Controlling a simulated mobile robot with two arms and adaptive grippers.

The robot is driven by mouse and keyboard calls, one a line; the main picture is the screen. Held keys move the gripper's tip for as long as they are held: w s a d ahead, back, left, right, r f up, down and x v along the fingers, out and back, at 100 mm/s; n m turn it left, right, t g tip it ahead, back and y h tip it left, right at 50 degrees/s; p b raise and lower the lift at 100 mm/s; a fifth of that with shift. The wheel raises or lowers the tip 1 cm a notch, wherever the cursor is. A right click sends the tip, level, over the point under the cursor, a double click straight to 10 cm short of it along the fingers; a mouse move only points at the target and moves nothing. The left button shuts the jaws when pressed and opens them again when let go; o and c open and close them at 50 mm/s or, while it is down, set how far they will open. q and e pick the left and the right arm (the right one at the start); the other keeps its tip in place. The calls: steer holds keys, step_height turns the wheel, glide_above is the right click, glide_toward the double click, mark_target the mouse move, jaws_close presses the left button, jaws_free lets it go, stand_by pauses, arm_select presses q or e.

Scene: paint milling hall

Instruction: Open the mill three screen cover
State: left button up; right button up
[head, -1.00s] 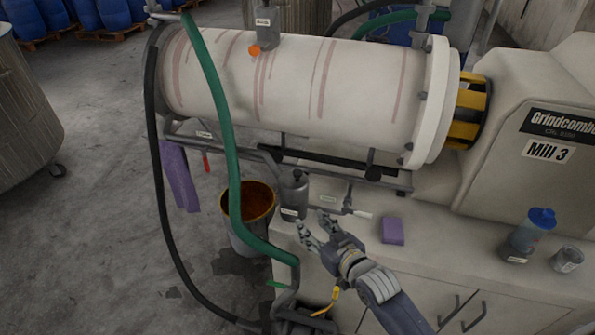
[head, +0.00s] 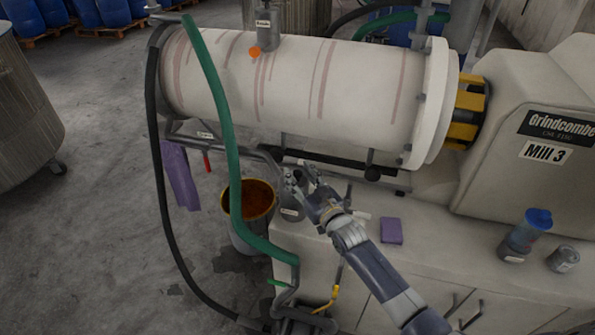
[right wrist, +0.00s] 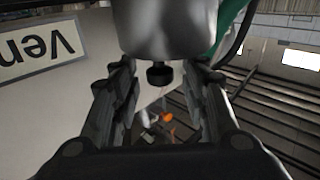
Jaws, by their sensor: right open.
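I cannot tell for sure which part is the screen cover. A small grey labelled pot (head: 291,213) stands below the cylinder, partly hidden by my right gripper (head: 299,174). That gripper is open at the pot's top. In the right wrist view, a black knob (right wrist: 160,75) under a grey round body (right wrist: 172,28) sits between the spread fingers, with no clear contact. My left gripper is not in view.
A green hose (head: 222,110) and a black hose (head: 156,180) hang at the left. A bucket of brown liquid (head: 250,199) stands beside the pot. Another grey pot (head: 267,28) is atop the cylinder.

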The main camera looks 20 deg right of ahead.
steer(key=shift+w+a, duration=0.15)
steer(key=shift+w, duration=0.6)
jaws_close()
steer(key=shift+w, duration=0.1)
